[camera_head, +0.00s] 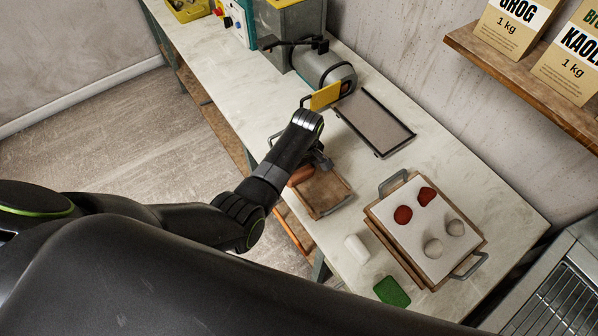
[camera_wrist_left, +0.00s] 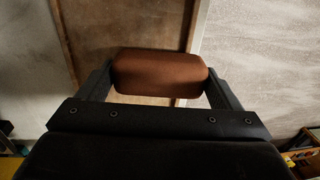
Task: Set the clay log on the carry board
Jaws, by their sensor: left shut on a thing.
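The clay log (camera_wrist_left: 158,72) is a reddish-brown, rounded block, held crosswise between the fingers of my left gripper (camera_wrist_left: 162,82) in the wrist view. In the head view the log (camera_head: 301,175) shows in part beside my left gripper (camera_head: 316,164), over the left edge of a brown wooden board (camera_head: 327,195). The board has a raised rim and a grey handle; its far part is hidden by my arm. The board (camera_wrist_left: 100,20) also shows behind the log in the wrist view. I cannot tell whether the log touches it. My right gripper is not in view.
A handled board (camera_head: 439,269) with a white sheet carries red and pale clay lumps. A dark tray (camera_head: 375,122), white block (camera_head: 357,249), green pad (camera_head: 391,291) and grey machine (camera_head: 325,70) stand on the bench (camera_head: 465,185). The bench's left edge is close to my gripper.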

